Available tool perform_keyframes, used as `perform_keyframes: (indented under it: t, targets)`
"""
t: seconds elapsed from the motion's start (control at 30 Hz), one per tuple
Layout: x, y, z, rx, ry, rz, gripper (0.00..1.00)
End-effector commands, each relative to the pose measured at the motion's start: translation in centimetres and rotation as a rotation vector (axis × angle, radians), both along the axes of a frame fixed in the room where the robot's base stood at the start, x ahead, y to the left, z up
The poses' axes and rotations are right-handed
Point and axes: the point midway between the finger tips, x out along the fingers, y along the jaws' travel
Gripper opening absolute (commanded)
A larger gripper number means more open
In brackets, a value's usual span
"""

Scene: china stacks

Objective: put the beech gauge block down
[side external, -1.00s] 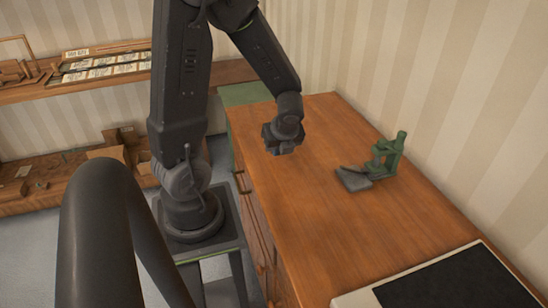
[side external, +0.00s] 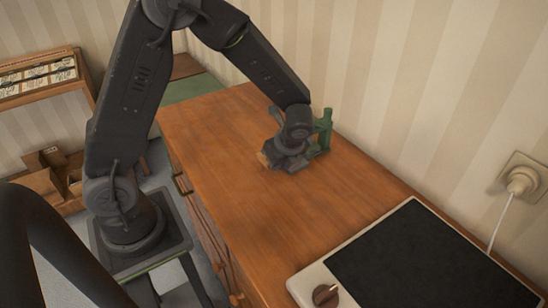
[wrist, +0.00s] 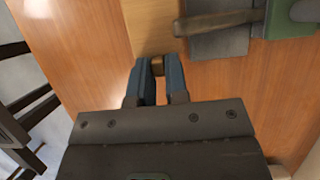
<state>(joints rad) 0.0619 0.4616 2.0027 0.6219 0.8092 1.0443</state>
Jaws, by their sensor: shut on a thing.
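My gripper (wrist: 158,72) is shut on the beech gauge block, a pale wooden piece (wrist: 150,28) reaching out past the fingertips in the wrist view. I cannot tell whether the block touches the worktop. My gripper and wrist hide the rest of it.
A green stand (side external: 326,130) is close behind and right of my gripper. Its grey plate (wrist: 215,45) and brown handle (wrist: 220,22) show right of the block. A black-topped hob (side external: 420,260) is at the front right. The worktop's left side is clear.

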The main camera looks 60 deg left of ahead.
Motion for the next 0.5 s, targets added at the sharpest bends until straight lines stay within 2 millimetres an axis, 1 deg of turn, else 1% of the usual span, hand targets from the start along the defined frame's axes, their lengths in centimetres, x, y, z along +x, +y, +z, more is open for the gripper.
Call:
perform_keyframes:
  t: [0.27,0.5]
  targets:
    - [0.0,0.0,-0.3,0.001,0.001,0.000,0.00]
    - [0.0,0.0,-1.7,0.001,0.002,-0.001,0.00]
